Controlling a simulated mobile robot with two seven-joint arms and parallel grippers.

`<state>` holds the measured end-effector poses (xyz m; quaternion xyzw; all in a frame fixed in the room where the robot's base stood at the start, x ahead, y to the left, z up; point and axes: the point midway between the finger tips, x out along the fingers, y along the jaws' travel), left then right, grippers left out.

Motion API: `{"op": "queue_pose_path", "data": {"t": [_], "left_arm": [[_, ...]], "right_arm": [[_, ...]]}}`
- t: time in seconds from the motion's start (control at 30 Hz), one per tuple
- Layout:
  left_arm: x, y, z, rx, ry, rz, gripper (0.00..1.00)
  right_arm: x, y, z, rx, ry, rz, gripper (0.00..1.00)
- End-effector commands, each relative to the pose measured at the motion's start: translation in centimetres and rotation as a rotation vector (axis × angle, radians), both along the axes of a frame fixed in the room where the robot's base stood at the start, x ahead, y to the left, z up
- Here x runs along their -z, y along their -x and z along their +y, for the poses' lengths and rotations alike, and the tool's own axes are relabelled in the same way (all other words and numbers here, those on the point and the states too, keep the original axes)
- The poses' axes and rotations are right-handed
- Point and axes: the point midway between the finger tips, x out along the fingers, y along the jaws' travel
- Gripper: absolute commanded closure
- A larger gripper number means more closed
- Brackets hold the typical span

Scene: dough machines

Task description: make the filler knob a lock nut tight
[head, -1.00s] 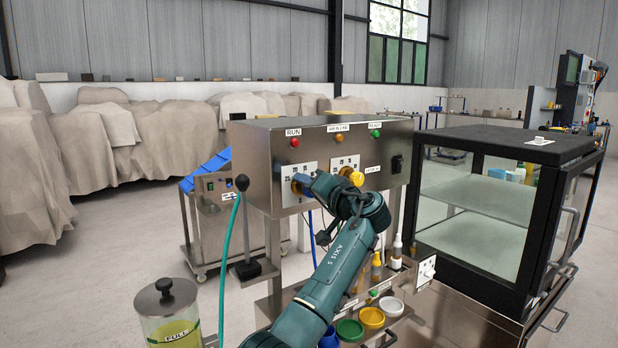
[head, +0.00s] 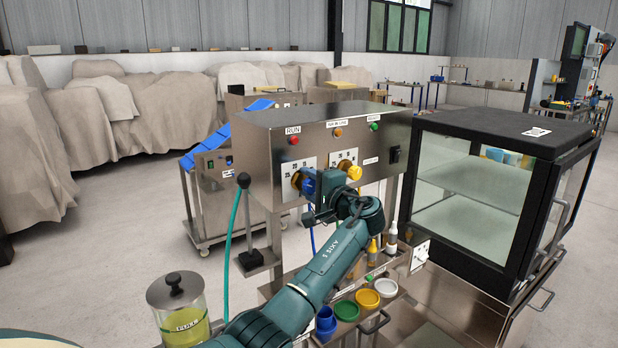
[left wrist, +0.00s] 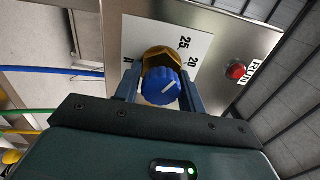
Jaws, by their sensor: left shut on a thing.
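The filler knob (left wrist: 160,88) is blue with a white pointer line and sits on the left dial plate (left wrist: 190,45), marked A. It also shows in the head view (head: 308,184), partly covered by my gripper. The brass lock nut (left wrist: 158,58) lies behind the knob, against the plate; its edge shows in the head view (head: 297,179). My left gripper (left wrist: 160,76) has one finger on each side, with the blue knob between them and the fingertips at the nut. It is shut on the nut. The nut's lower part is hidden. My right gripper is not in view.
A second dial with a yellow knob (head: 354,172) is just right of my gripper. A lever (head: 244,205) and teal hose stand to the left. Colored cups (head: 346,310) and bottles (head: 391,235) stand below. A glass cabinet (head: 480,200) stands at the right.

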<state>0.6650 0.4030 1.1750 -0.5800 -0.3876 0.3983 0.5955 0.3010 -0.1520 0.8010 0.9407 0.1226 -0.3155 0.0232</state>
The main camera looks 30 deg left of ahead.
Motion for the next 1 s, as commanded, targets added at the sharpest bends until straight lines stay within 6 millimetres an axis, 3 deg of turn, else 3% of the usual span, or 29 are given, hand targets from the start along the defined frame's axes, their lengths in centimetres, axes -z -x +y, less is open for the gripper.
{"op": "queue_pose_path", "data": {"t": [0.6,0.63,0.9,1.0], "left_arm": [[0.20,-0.02,-0.14,0.003,-0.016,0.043,0.83],[0.20,-0.02,-0.14,0.003,-0.016,0.043,0.59],[0.12,-0.01,-0.07,0.001,-0.016,0.041,0.38],[0.09,0.00,-0.04,0.001,-0.017,0.041,0.38]], "right_arm": [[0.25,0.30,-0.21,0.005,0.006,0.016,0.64],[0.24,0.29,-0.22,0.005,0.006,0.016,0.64],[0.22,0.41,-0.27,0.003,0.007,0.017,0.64],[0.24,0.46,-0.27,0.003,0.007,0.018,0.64]]}}
